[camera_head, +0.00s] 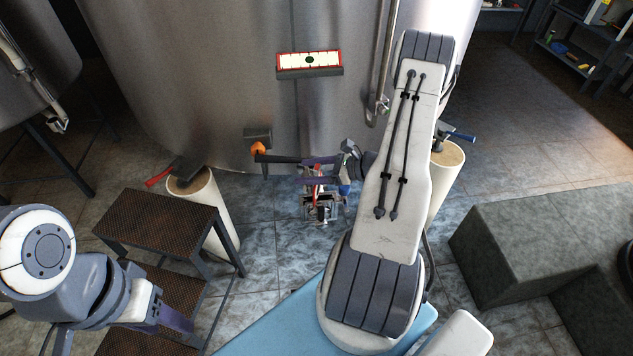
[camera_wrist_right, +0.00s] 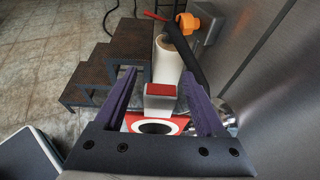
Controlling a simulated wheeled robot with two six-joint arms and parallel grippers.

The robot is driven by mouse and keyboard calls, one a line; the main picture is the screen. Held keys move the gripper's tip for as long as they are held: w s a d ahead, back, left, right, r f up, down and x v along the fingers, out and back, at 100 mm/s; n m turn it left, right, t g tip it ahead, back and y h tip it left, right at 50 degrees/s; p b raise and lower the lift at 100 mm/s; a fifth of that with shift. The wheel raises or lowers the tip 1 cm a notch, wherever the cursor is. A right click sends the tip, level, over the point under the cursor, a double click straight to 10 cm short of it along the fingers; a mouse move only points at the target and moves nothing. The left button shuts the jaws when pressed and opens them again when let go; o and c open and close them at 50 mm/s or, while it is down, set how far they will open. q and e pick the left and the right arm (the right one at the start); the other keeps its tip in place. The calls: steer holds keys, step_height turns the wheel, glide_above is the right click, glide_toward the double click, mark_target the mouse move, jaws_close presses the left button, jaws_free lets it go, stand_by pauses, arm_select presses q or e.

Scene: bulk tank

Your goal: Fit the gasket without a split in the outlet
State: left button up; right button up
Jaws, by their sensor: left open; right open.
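My right gripper (camera_head: 290,168) is open beside the lower front of the steel tank (camera_head: 215,70). In the right wrist view its two purple fingers (camera_wrist_right: 158,78) stand apart on either side of a grey block with a red top (camera_wrist_right: 160,90). Below the block is a red and white piece with a round dark opening (camera_wrist_right: 155,127); I cannot tell whether it is a gasket. A shiny metal fitting (camera_wrist_right: 229,115), perhaps the outlet, is partly hidden behind the right finger. My left gripper (camera_head: 175,317) is open and empty at lower left, in front of the steps. No gasket is clearly recognisable.
Rusty-topped steps (camera_head: 160,222) stand left of centre. A cream cylinder (camera_head: 205,205) stands behind them and another (camera_head: 445,180) at right. An orange part (camera_head: 258,147) sticks out by the tank. A grey block (camera_head: 530,235) fills the right floor. My right arm hides part of the tank.

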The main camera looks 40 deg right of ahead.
steer(key=shift+w+a+f, duration=0.1)
steer(key=shift+w+a, duration=0.05)
steer(key=shift+w, duration=0.1)
jaws_close()
